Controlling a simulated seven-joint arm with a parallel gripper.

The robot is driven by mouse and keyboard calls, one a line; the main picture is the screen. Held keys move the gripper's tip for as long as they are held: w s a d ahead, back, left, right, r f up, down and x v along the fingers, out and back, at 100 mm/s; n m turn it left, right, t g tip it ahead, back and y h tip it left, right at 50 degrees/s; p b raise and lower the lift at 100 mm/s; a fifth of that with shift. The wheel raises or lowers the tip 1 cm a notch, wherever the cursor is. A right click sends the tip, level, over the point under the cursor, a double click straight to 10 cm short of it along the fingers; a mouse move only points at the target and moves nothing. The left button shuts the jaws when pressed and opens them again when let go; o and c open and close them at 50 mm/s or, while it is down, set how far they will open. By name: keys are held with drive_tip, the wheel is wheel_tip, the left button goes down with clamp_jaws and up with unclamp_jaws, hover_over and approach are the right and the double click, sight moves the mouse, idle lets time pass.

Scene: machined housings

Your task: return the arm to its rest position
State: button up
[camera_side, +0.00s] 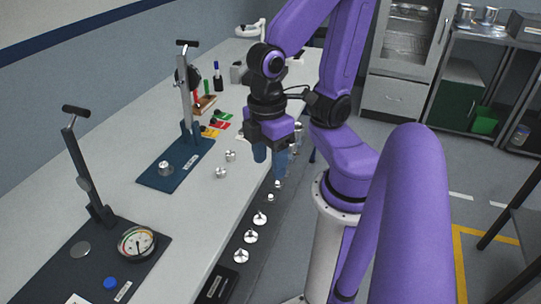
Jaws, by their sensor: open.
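My gripper (270,157) hangs from my purple arm, pointing down over the front edge of the white bench (205,215). Its two blue fingers are apart, and I see nothing held between them. Below and nearer the camera, several small metal housings (250,237) stand in a row on a dark strip along the bench edge. Two more metal pieces (221,172) (231,156) sit on the bench to the left of my gripper, apart from it. Another metal piece (165,168) sits on the blue plate of a lever press.
The lever press (186,95) and a nearer lever stand (88,170) rise from the bench at left. A round gauge (137,243) and a blue cap (110,284) are on the dark base plate. Coloured cards (215,126) lie farther back. A metal shelf (490,70) stands back right.

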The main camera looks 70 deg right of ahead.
drive_tip(key=shift+s+r+n+t, duration=0.15)
drive_tip(key=shift+r+n+t, duration=0.15)
drive_tip(key=shift+n, duration=0.2)
idle(1.1)
